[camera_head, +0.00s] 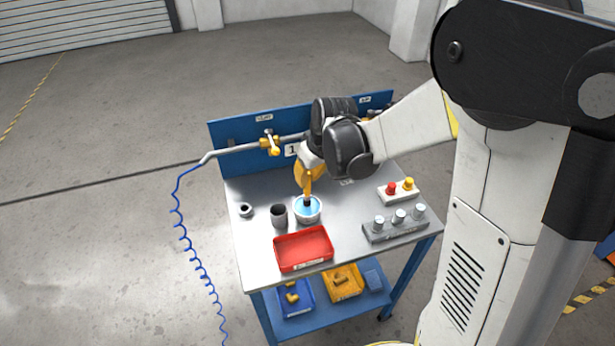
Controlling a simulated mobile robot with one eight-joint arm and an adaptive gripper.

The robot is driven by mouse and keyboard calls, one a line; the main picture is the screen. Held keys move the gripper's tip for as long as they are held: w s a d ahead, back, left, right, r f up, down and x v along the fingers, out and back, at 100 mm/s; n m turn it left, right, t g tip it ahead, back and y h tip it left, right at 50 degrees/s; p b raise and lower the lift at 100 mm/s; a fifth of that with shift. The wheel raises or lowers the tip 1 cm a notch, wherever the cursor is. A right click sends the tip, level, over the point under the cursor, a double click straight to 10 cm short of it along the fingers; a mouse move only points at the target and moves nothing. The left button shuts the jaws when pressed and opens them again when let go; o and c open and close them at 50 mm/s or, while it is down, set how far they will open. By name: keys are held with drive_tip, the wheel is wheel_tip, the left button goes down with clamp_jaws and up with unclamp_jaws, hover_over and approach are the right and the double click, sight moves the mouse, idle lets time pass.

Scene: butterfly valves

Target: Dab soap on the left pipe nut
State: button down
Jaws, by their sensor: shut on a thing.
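My gripper (306,183) is over the middle of the bench, pointing down, shut on a slim tool that looks like a brush. Its dark lower end (307,201) reaches into a small white cup (314,219) of blue liquid, probably the soap. Whether the tip touches the liquid is hard to tell. The left pipe nut (265,144) is a brass-coloured fitting on the grey pipe, in front of the blue back panel, to the left of my gripper. My wrist hides the middle of the pipe and most of its right side.
A dark cup (279,217) stands just left of the soap cup. A red tray (304,262) lies in front. A metal ring (245,210) is at left. A button box (398,194) and a grey block with three cylinders (396,230) are at right. A blue coiled hose (185,235) hangs left.

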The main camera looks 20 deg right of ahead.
drive_tip(key=shift+f+b, duration=0.55)
idle(1.5)
drive_tip(key=shift+r+p, duration=2.65)
drive_tip(key=shift+r, duration=0.9)
drive_tip(key=shift+s+f, duration=0.1)
